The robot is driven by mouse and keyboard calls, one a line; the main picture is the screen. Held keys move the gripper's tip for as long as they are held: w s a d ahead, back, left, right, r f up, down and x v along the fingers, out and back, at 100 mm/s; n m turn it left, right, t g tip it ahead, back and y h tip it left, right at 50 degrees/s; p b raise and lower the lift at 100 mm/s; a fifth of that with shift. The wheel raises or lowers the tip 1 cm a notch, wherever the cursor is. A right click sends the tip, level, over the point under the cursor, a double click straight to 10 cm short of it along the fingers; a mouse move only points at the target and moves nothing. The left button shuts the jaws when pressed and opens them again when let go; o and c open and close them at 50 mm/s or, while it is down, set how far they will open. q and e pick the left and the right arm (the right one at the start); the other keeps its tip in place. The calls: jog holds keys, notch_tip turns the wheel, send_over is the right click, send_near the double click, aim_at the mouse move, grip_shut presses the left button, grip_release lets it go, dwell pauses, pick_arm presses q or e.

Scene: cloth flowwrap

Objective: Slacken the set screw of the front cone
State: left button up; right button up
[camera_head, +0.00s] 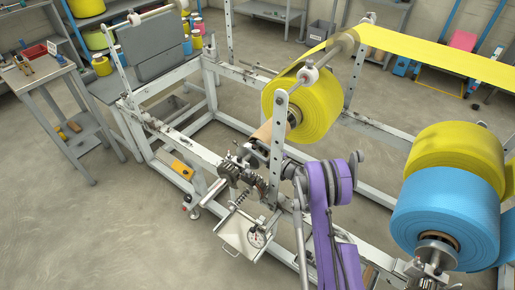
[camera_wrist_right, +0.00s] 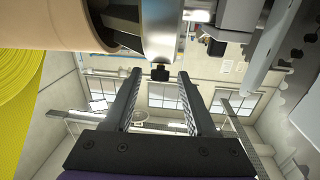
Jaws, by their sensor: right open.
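The front cone (camera_wrist_right: 160,28) is a shiny metal piece at the end of the brown core in the right wrist view. A small dark set screw (camera_wrist_right: 160,75) sticks out from its lower side. My right gripper (camera_wrist_right: 160,84) is open, with its two dark fingers pointing at the cone and the screw head between the fingertips. I see no contact between fingers and screw. My left gripper is not in view.
The white machine frame (camera_head: 228,120) surrounds the roll. An upright with holes (camera_head: 278,145) and a gear mechanism (camera_head: 240,172) stand close to my right arm. A yellow roll (camera_head: 455,155) and a blue roll (camera_head: 445,215) are at the right.

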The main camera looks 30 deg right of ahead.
grip_shut()
dwell(0.3)
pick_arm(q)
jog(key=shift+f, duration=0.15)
